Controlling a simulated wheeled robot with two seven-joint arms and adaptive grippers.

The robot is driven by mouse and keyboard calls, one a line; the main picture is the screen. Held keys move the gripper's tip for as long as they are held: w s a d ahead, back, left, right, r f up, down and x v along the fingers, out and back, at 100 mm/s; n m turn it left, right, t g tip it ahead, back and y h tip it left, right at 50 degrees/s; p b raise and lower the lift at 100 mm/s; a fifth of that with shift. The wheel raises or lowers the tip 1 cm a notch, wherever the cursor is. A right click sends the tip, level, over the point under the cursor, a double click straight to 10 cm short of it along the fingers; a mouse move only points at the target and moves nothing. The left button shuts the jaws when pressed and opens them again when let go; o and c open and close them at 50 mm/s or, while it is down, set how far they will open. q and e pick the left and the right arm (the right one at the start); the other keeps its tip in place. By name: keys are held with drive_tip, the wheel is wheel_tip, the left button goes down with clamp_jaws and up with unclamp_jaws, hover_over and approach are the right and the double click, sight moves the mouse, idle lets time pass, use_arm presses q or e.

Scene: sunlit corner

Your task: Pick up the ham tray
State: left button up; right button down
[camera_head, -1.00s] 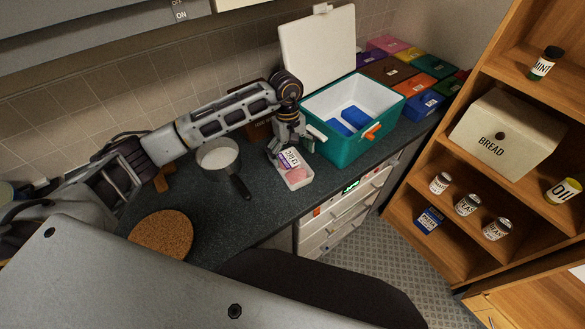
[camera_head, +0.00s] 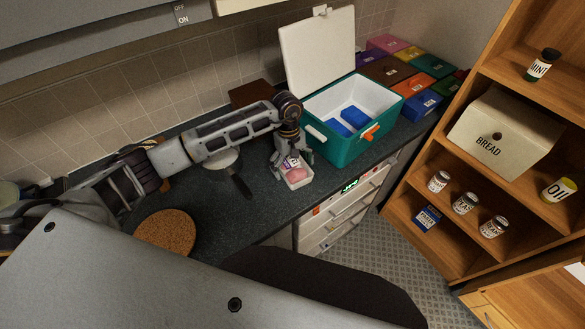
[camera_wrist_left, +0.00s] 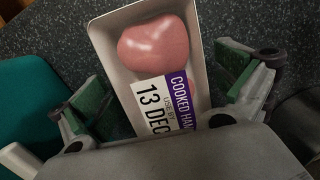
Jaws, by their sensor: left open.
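The ham tray is a white tray (camera_head: 297,183) with pink ham and a white and purple label, on the dark counter in front of the teal cool box. In the left wrist view the ham tray (camera_wrist_left: 110,37) lies between the open fingers, its label reading "COOKED HAM" and "13 DEC". My left gripper (camera_head: 290,172) is open and down over the tray, hiding its far part. In the left wrist view the left gripper's green-padded fingers (camera_wrist_left: 165,95) stand on either side of the tray. My right gripper is not in view.
The open teal cool box (camera_head: 338,154) with blue packs stands just behind the tray. A pan (camera_head: 226,158) is partly hidden under my left arm. A round cork mat (camera_head: 165,232) lies to the left. Shelves (camera_head: 465,240) stand at the right.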

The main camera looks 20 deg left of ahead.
sight(293, 164)
use_arm(q)
drive_tip(key=c, duration=1.3)
drive_tip(key=shift+r, duration=0.15)
drive_tip(key=shift+r+b, duration=1.2)
drive_tip(key=shift+r, duration=3.7)
